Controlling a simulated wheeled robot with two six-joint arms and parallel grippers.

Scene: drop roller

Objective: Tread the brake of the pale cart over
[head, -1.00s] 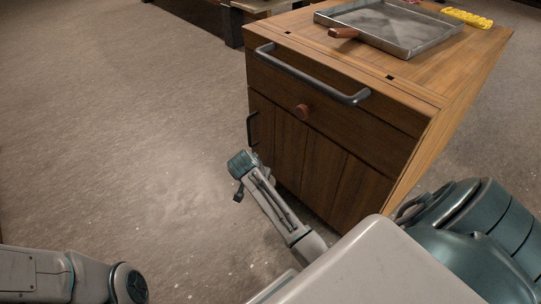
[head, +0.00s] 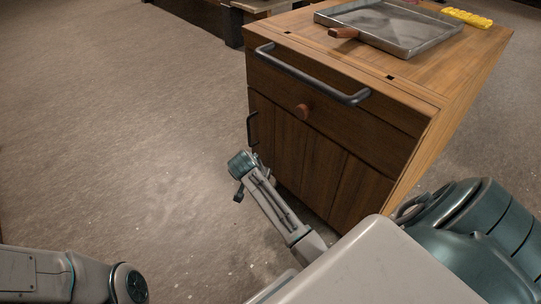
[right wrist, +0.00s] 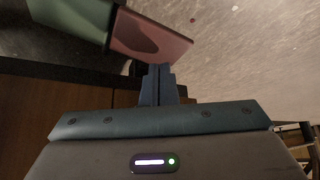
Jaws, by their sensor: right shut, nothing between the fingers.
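One wooden cart (head: 325,125) stands right of centre in the head view, mid-brown in front with a lighter top. My right arm reaches down to the lower left of its front. My right gripper shows in the right wrist view (right wrist: 157,82), with its narrow fingers shut and empty. Just beyond the fingertips is a flat reddish pedal-like plate (right wrist: 150,38), with a green part (right wrist: 75,14) beside it on the left. The fingertips are at or very near the plate's edge; I cannot tell whether they touch. The cart's wheels are not clearly visible. My left gripper is out of view.
A metal tray (head: 432,42) with a wooden handle and a yellow item (head: 467,18) lie on the cart top. The cart has a dark bar handle (head: 310,78) in front. Open carpet (head: 120,130) lies to the left. Dark furniture (head: 232,25) stands behind.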

